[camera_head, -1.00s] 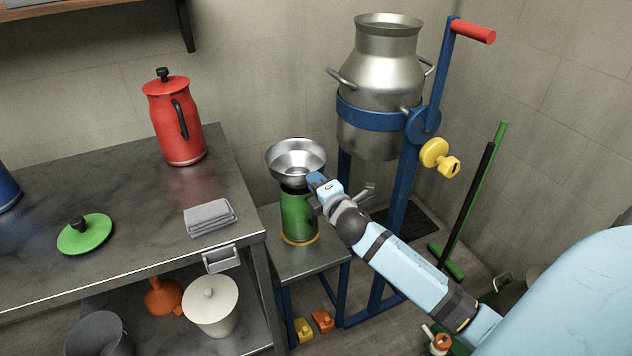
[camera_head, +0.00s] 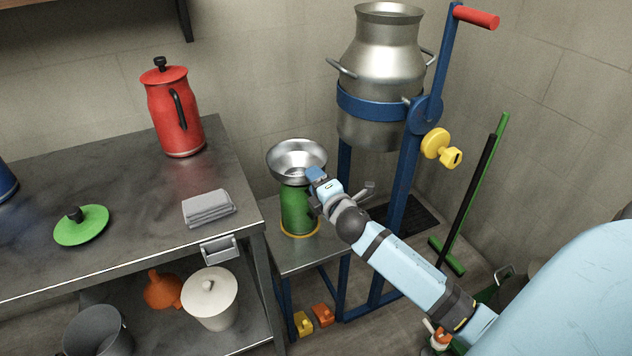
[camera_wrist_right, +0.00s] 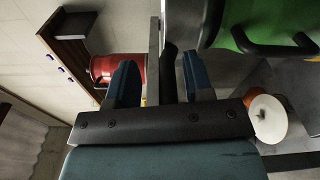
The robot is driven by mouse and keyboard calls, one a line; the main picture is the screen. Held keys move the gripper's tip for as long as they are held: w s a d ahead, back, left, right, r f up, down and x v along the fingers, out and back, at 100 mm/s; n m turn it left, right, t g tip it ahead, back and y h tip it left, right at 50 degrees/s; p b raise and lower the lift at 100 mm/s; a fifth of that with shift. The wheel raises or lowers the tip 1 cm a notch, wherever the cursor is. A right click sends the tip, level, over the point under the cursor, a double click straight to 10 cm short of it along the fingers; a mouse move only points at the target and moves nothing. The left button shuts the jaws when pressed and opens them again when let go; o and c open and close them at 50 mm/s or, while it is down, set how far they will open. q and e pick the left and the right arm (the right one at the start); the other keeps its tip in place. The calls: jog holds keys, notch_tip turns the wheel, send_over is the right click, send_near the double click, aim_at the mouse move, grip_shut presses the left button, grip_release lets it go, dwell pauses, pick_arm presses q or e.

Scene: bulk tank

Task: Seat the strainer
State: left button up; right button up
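The strainer (camera_head: 297,158) is a shiny metal bowl. It sits over the mouth of the green can (camera_head: 297,210), which stands upright on a low metal stand (camera_head: 330,250). The bowl looks about level; its lower part and the can's mouth are hidden under the rim. My right gripper (camera_head: 316,176) is at the strainer's right front edge. In the right wrist view its blue fingers (camera_wrist_right: 160,82) stand apart, with a dark bar showing in the gap; I cannot tell whether they touch anything. My left gripper is not in view.
A metal bench at left holds a red can (camera_head: 178,115), a green lid (camera_head: 82,225) and a folded grey cloth (camera_head: 208,207). A large metal churn (camera_head: 385,75) hangs in a blue frame behind my right gripper. A white lidded pot (camera_head: 210,305) stands on the lower shelf.

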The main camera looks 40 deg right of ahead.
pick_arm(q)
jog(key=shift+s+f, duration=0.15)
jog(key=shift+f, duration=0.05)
pick_arm(e)
jog(key=shift+s, duration=0.1)
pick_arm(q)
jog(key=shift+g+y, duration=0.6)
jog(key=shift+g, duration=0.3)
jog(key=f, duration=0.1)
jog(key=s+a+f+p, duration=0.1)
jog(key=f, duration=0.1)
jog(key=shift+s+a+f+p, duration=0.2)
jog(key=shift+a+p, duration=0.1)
pick_arm(e)
jog(key=s+a, duration=0.2)
jog(key=s, duration=1.1)
jog(key=shift+s, duration=0.25)
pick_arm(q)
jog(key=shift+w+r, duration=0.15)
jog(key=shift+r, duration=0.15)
